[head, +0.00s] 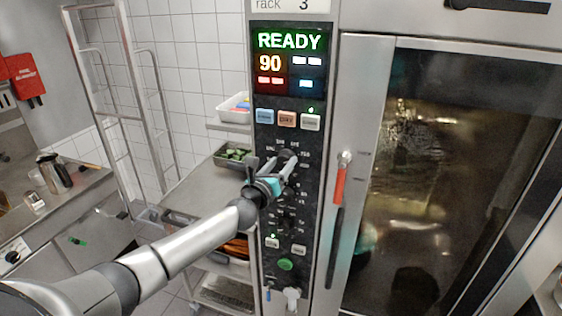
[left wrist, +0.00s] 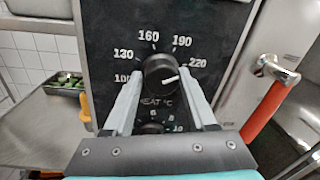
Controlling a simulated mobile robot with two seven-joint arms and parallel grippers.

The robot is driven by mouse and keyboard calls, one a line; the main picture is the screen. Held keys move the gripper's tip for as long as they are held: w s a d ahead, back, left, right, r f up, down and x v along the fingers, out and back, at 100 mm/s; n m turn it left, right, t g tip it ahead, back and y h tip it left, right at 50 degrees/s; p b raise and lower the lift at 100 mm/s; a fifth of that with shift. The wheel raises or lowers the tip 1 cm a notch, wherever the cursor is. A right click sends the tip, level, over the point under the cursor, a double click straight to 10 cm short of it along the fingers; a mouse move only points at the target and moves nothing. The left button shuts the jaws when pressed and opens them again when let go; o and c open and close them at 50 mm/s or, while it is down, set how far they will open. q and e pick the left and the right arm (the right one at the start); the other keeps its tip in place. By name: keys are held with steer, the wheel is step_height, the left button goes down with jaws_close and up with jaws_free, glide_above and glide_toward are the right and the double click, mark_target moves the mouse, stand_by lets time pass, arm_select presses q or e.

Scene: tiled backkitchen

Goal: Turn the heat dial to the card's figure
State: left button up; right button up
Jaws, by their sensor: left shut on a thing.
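The heat dial (left wrist: 160,72) is a round black knob on the dark oven panel, ringed by the figures 100, 130, 160, 190 and 220. My right gripper is out of view.
The display (head: 289,60) above reads READY and 90. Several buttons (head: 287,118) sit below it, and a smaller dial (left wrist: 151,128) sits under the heat dial. The oven door's red handle (head: 340,182) is close on the right.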

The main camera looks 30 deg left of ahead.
arm_select(q)
steer(key=shift+w+d+r+m, duration=0.1)
steer(key=shift+r+m, duration=0.25)
steer(key=shift+m, duration=0.15)
steer(key=o, duration=1.1)
steer(key=shift+c, duration=0.2)
steer(key=shift+o, duration=1.3)
steer(key=shift+f, duration=0.2)
steer(key=shift+f, duration=0.1)
steer(key=shift+s, duration=0.35)
steer(key=s+d+b, duration=0.1)
steer(key=s+d, duration=0.1)
steer(key=s, duration=1.2)
steer(key=shift+s+d, duration=0.15)
steer(key=shift+d, duration=0.05)
